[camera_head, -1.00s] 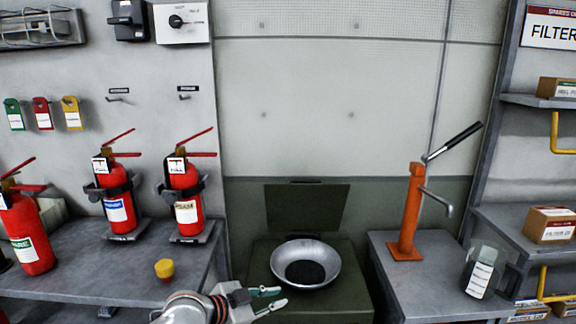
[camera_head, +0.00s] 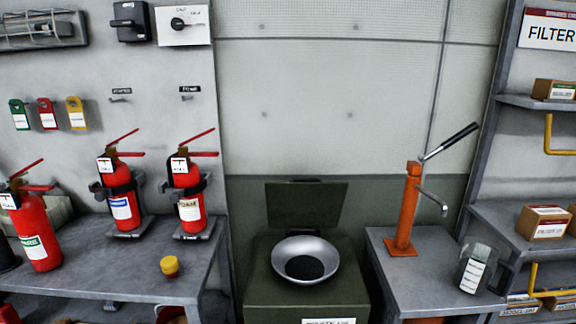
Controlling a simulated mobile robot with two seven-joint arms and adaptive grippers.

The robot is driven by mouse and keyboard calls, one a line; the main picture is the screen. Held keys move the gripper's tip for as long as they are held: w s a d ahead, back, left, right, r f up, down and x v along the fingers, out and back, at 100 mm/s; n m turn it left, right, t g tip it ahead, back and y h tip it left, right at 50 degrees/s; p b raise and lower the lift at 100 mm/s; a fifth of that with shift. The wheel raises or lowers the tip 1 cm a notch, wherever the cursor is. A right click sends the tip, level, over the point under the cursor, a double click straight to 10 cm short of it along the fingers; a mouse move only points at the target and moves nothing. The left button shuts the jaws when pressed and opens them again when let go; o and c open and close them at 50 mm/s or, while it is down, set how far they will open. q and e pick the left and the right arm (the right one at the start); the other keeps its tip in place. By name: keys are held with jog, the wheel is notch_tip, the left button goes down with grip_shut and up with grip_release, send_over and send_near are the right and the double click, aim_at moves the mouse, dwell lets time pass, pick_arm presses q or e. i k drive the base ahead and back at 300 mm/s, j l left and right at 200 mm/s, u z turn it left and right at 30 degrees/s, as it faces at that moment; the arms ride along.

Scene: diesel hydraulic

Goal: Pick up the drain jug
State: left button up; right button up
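A translucent grey jug (camera_head: 476,268) with a white label stands at the right end of the grey bench (camera_head: 432,290); it looks like the drain jug. It is upright, right of the orange hand pump (camera_head: 404,218). Neither of my grippers shows in the head view now.
A metal bowl (camera_head: 323,273) with a dark centre sits on a green cabinet (camera_head: 352,295) with a raised lid. Red extinguishers (camera_head: 190,205) and a yellow cap (camera_head: 169,266) are on the left bench. Shelving (camera_head: 490,214) with boxes rises right of the jug.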

aim_at(478, 260)
jog(key=z, duration=1.25)
